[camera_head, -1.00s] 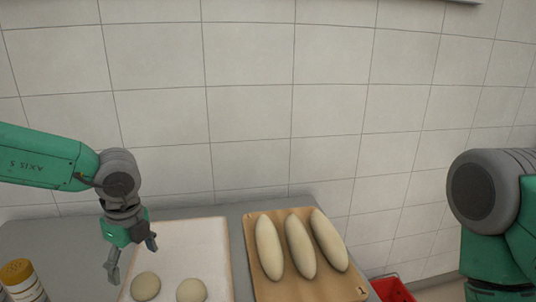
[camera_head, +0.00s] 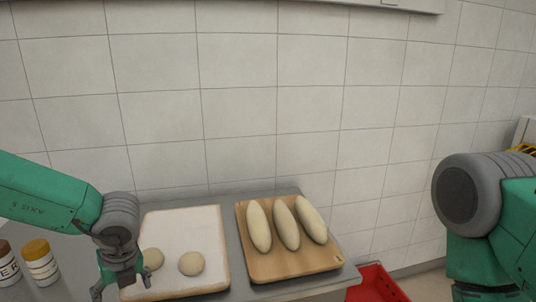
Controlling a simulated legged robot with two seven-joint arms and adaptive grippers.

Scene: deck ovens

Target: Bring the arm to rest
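My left arm comes in from the left, and its gripper (camera_head: 121,288) hangs fingers down over the front left part of the white-topped tray (camera_head: 183,225). Its two fingers are spread apart with nothing seen between them. It partly hides a round dough ball (camera_head: 154,259); a second dough ball (camera_head: 191,263) lies clear to its right. My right arm stands at the right edge; only its joint and green links show, and its gripper is out of view.
A wooden board (camera_head: 290,263) with three long loaves (camera_head: 286,225) lies right of the tray. Two jars stand at the left, one with a yellow lid (camera_head: 40,262). A red crate (camera_head: 376,284) sits low beyond the table's right end. A tiled wall (camera_head: 240,110) closes the back.

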